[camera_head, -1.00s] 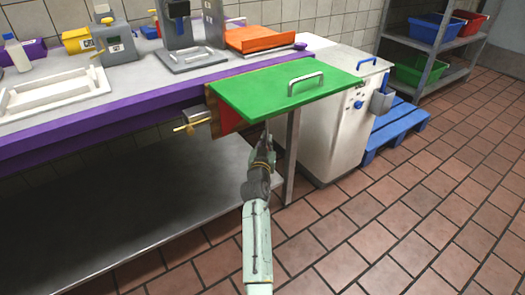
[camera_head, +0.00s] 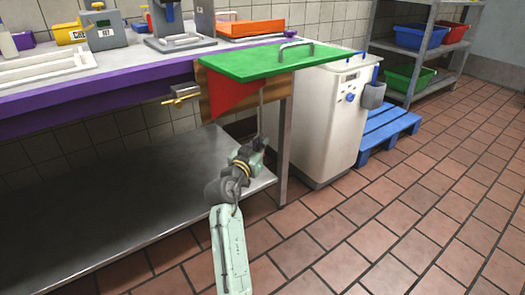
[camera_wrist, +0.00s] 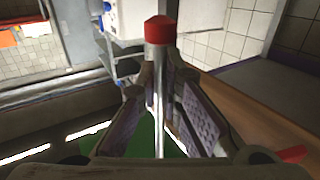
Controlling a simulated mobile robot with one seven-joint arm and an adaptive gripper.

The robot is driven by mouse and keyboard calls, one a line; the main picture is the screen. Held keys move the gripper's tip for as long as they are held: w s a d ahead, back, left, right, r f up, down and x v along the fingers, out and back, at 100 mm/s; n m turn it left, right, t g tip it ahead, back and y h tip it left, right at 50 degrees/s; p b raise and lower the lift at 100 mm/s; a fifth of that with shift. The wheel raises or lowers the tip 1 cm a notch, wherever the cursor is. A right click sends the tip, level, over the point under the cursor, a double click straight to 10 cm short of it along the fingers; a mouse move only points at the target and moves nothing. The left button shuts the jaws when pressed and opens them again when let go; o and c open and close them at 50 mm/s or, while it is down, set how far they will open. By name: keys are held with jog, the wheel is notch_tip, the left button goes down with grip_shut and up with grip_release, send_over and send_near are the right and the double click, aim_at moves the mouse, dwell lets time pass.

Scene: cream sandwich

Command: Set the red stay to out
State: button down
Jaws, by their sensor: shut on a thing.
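The red triangular stay (camera_head: 232,97) shows under the green flap (camera_head: 262,62), beside the wooden end panel (camera_head: 276,86) of the counter. My gripper (camera_head: 258,146) is below the flap, at the lower end of a thin upright metal rod (camera_head: 261,112). In the wrist view, my gripper's fingers (camera_wrist: 160,105) are closed around this rod, which has a red cap (camera_wrist: 159,30). I cannot tell how the rod joins the stay. A small red piece (camera_wrist: 292,153) shows at the lower right there.
A metal leg (camera_head: 285,145) and a white cabinet (camera_head: 327,120) stand right of my gripper. A steel lower shelf (camera_head: 110,215) is to the left. Tiled floor in front is open.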

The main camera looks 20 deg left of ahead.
jog(key=s+a+m+g+h+b, duration=0.3)
jog(key=s+m+h+b, duration=0.3)
jog(key=s+h, duration=0.2)
jog(key=shift+s+g+h+b, duration=0.3)
jog(key=shift+s+h+b, duration=0.1)
jog(key=shift+s, duration=0.55)
jog(key=c, duration=1.7)
grip_release()
jog(key=v, duration=1.2)
